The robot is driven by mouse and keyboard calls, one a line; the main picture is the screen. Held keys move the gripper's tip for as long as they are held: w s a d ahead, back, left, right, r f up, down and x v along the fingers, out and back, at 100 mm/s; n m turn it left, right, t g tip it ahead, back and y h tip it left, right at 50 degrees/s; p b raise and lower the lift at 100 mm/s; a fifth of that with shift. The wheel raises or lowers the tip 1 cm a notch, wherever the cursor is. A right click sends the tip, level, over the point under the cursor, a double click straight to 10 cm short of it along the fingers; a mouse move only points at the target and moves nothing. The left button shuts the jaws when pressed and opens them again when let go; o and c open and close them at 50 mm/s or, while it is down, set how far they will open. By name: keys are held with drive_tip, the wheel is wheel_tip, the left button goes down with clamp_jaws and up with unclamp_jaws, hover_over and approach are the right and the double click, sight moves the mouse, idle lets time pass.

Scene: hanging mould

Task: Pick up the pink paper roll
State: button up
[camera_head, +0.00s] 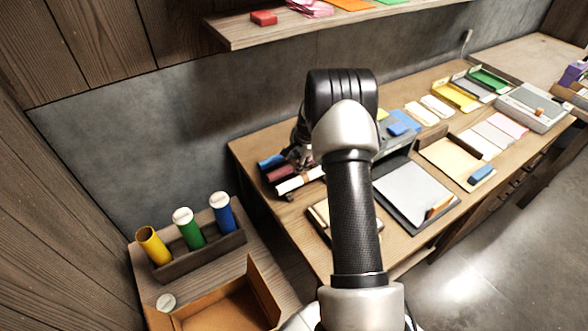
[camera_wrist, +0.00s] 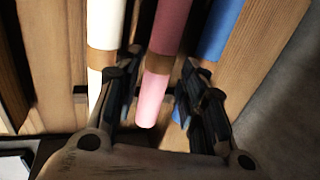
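The pink paper roll (camera_wrist: 172,25) with a tan band lies between a white roll (camera_wrist: 106,25) and a blue roll (camera_wrist: 219,30) in the wrist view. My gripper (camera_wrist: 158,72) is open, with one finger on each side of the pink roll near its banded end. Small gaps show between the fingers and the roll. In the head view the pink roll (camera_head: 280,173) looks dark red on the desk, between the blue and white rolls. My arm hides much of the gripper there.
Wooden slats flank the rolls in the wrist view. On the desk (camera_head: 315,235) are a grey tray (camera_head: 410,190) and several paper stacks to the right. Yellow, green and blue tubes stand in a holder (camera_head: 200,257) at lower left. A shelf (camera_head: 330,27) hangs above.

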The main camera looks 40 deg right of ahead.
sight(294, 167)
drive_tip(key=x, duration=0.3)
drive_tip(key=shift+f+b, duration=0.1)
drive_tip(key=shift+b, duration=0.25)
drive_tip(key=shift+a, duration=0.1)
drive_tip(key=c, duration=0.8)
